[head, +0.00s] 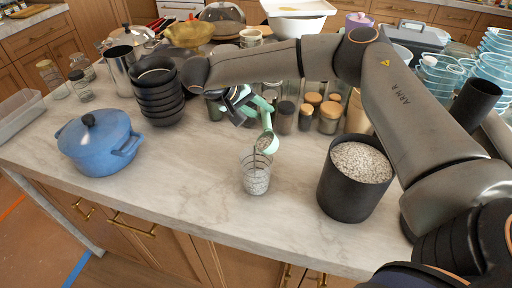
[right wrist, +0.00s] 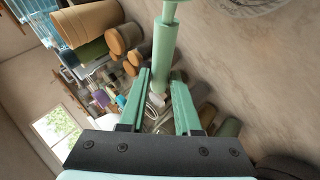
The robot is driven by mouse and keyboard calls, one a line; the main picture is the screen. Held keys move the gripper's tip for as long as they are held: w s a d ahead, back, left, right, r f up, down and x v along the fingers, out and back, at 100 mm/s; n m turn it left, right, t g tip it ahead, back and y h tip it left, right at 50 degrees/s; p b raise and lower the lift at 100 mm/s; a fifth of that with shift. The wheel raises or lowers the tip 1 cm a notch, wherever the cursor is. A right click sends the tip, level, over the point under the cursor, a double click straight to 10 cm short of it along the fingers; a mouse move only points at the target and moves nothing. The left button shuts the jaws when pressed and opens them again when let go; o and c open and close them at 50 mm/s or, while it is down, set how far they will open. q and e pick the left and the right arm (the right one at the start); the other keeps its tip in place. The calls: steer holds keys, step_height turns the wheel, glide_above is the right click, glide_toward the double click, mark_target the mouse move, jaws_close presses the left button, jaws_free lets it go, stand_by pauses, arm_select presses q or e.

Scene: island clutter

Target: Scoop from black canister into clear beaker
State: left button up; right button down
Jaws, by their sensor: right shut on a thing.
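The black canister (head: 330,190) stands at the right of the counter, filled nearly to its rim with pale speckled granules (head: 362,162). The clear beaker (head: 256,174) stands upright left of it and has similar granules in its lower part. My right gripper (head: 252,107) is shut on the mint-green scoop (head: 270,123) behind and above the beaker. The scoop's bowl hangs tilted over the beaker's rim, with some greyish granules seeming to show in it. In the right wrist view the scoop's handle (right wrist: 164,50) runs between the fingers (right wrist: 162,90). My left gripper is out of view.
Several lidded jars (head: 330,116) stand close behind the beaker. Stacked black bowls (head: 158,95) and a blue pot (head: 98,145) stand to the left. Blue glassware (head: 440,75) crowds the right. The counter in front of the beaker (head: 200,195) is clear.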

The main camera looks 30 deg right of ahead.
stand_by(0.3)
steer(key=shift+h, duration=0.3)
stand_by(0.5)
steer(key=shift+w+a+g+h, duration=0.1)
steer(key=shift+g+h, duration=0.2)
steer(key=shift+h, duration=0.1)
stand_by(0.3)
steer(key=shift+f+h, duration=0.1)
steer(key=shift+h, duration=0.2)
steer(key=shift+n, duration=0.3)
